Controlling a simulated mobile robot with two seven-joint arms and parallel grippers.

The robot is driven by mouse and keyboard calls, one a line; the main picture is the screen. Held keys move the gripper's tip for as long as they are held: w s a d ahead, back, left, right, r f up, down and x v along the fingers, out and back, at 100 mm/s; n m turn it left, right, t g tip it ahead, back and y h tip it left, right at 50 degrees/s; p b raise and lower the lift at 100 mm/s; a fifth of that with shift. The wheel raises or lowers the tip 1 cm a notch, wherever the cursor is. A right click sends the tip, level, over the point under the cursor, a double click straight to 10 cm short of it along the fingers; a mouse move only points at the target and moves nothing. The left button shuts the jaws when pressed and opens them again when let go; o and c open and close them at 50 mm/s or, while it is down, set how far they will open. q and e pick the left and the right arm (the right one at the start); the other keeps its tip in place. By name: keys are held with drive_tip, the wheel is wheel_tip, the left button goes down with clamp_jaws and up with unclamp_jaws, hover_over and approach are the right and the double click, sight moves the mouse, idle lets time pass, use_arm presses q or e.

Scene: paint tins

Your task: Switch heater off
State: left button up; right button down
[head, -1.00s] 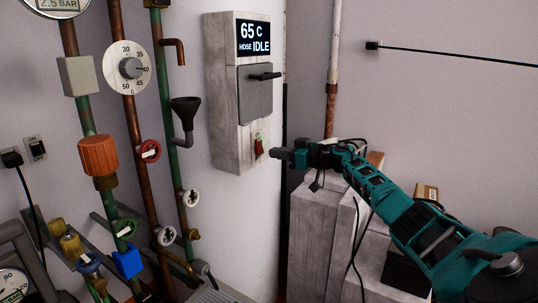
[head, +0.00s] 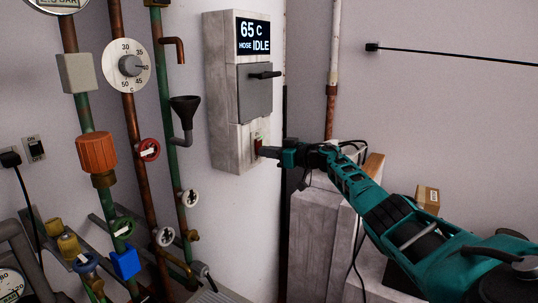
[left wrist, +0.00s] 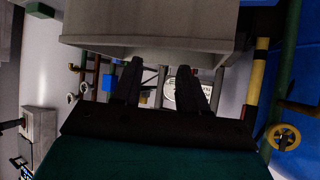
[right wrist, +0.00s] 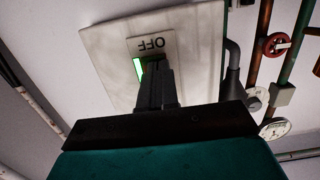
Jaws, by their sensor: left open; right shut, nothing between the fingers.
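The heater is a pale box (head: 224,100) on the wall; its display (head: 253,37) reads 65 C, HOSE IDLE. Its small switch (head: 257,145) sits low on the front and is partly hidden by my right fingertips. My right gripper (head: 264,151) is shut and empty, its tips at the switch. The right wrist view shows the shut fingers (right wrist: 158,72) over the switch plate, just below the upside-down OFF label (right wrist: 152,44), with a green patch (right wrist: 138,68) beside them. Contact is hard to tell. My left gripper (left wrist: 158,78) is open and empty; the head view does not show it.
A grey panel with a black handle (head: 264,75) is above the switch. Left are pipes with valves, a dial (head: 129,66) and a black funnel (head: 185,108). Pale blocks (head: 308,225) stand under my right arm. A grey slab (left wrist: 150,35) is close to the left fingers.

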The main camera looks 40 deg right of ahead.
use_arm(q)
drive_tip(key=d+f+b, duration=0.1)
drive_tip(key=b, duration=0.1)
drive_tip(key=d+b, duration=0.1)
drive_tip(key=b, duration=0.2)
drive_tip(key=shift+w+f+h, duration=0.4)
use_arm(e)
drive_tip(key=t, duration=0.2)
drive_tip(key=t+y, duration=0.1)
drive_tip(key=shift+w+a+f, duration=0.2)
drive_tip(key=shift+w+a, duration=0.05)
drive_tip(key=shift+w, duration=0.15)
use_arm(q)
drive_tip(key=shift+d, duration=0.15)
